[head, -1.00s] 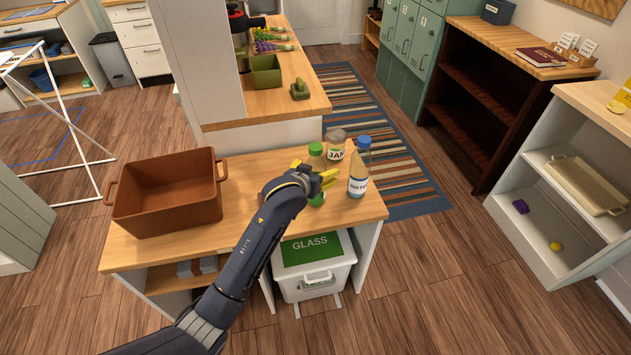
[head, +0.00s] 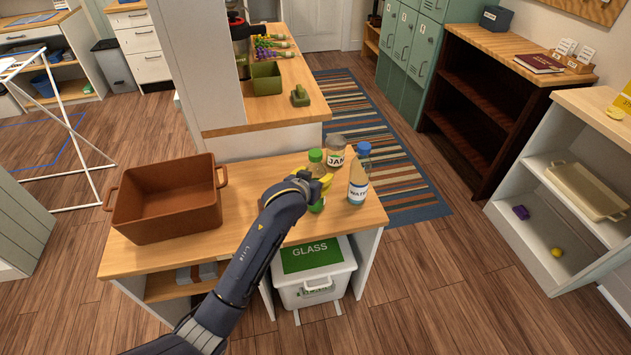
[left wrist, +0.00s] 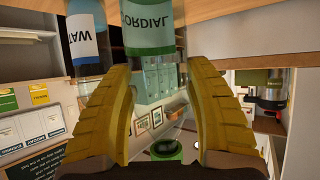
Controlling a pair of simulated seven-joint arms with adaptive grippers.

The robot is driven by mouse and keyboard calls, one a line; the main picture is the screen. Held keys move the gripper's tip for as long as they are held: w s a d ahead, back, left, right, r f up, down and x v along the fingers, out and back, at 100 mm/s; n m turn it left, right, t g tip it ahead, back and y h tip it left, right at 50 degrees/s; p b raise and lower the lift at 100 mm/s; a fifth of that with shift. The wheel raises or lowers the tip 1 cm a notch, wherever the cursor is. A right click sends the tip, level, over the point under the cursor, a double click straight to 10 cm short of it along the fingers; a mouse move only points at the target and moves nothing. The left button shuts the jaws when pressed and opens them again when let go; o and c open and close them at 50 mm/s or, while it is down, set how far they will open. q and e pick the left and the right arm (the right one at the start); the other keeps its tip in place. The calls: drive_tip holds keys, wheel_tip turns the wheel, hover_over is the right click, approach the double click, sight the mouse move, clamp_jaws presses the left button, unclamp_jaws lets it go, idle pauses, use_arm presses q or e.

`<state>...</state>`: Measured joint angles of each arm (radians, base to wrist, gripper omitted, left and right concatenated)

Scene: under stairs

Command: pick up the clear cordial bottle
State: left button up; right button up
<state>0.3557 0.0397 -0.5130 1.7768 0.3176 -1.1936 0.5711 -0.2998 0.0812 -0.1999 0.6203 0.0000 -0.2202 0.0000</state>
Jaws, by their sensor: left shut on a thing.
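The clear cordial bottle (head: 316,157), with a green cap and green label, stands upright on the wooden counter (head: 240,235). My left gripper (head: 321,181) is at the bottle's middle, partly hiding it, and is shut on it. In the left wrist view the yellow fingers (left wrist: 165,90) are on either side of the clear glass, with the green CORDIAL label (left wrist: 148,30) beyond. The bottle's base appears to be on the counter. My right gripper is not in view.
A water bottle (head: 359,178) with a blue cap stands close to the right. A jam jar (head: 335,152) stands just behind. A brown crate (head: 166,225) sits on the left of the counter. A glass recycling bin (head: 314,283) is below.

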use_arm(q)
wheel_tip(320, 180, up, 20)
idle(0.6)
drive_tip(key=o, duration=0.6)
drive_tip(key=c, duration=0.9)
